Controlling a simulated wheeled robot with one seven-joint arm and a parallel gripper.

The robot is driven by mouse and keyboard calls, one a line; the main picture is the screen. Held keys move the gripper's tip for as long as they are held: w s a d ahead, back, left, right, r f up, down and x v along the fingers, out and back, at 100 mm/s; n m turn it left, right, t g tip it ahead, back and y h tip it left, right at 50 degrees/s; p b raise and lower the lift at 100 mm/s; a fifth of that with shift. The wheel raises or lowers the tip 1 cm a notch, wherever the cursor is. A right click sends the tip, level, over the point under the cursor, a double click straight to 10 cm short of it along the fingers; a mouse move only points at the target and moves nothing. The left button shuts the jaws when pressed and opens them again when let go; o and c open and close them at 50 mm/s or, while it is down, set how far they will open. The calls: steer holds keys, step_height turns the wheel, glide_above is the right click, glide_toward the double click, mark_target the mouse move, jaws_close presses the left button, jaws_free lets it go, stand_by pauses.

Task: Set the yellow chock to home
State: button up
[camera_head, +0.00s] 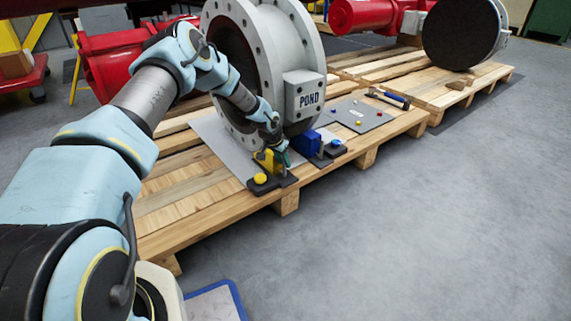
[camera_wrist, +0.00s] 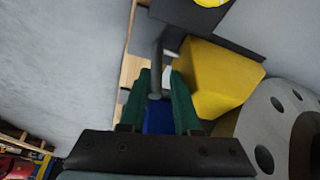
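The yellow chock (camera_head: 267,160) stands on a dark base plate at the foot of the big flanged valve marked POND, at the near pallet edge. In the wrist view the yellow chock (camera_wrist: 215,77) is a large wedge just right of the fingers. My gripper (camera_head: 284,158) is low beside its right side. In the wrist view my green fingers (camera_wrist: 162,75) are parted, with a thin grey post (camera_wrist: 157,67) showing between their tips. A gap shows beside the post, and I cannot tell whether a finger touches it. A yellow knob (camera_head: 260,178) sits on the base plate.
A blue chock (camera_head: 306,143) with a blue knob (camera_head: 336,142) stands close on the right. The valve's flange (camera_head: 225,75) rises just behind. A grey plate with coloured buttons (camera_head: 357,116) and a hammer (camera_head: 390,98) lie farther right. Clear floor (camera_head: 430,220) is in front.

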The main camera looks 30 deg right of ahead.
steer(key=p+v, duration=0.2)
steer(key=v, duration=0.5)
steer(key=shift+r, duration=0.3)
steer(key=shift+a, duration=0.1)
steer(key=s+a+r+n+y, duration=0.2)
steer(key=a+r, duration=0.6)
steer(key=a, duration=0.3)
steer(key=s+a+r+n+y, duration=0.1)
steer(key=s+a+r+n, duration=0.15)
steer(key=a+r, duration=0.75)
steer(key=s+a+r+n+y+p, duration=0.1)
steer(key=s+a+r+n, duration=0.3)
steer(key=s+a, duration=0.55)
steer(key=s+a+r+n, duration=0.3)
steer(key=s+a, duration=0.6)
steer(key=a, duration=0.2)
step_height(320, 180, up, 38)
steer(key=p, duration=3.8)
steer(key=shift+w+d, duration=0.25)
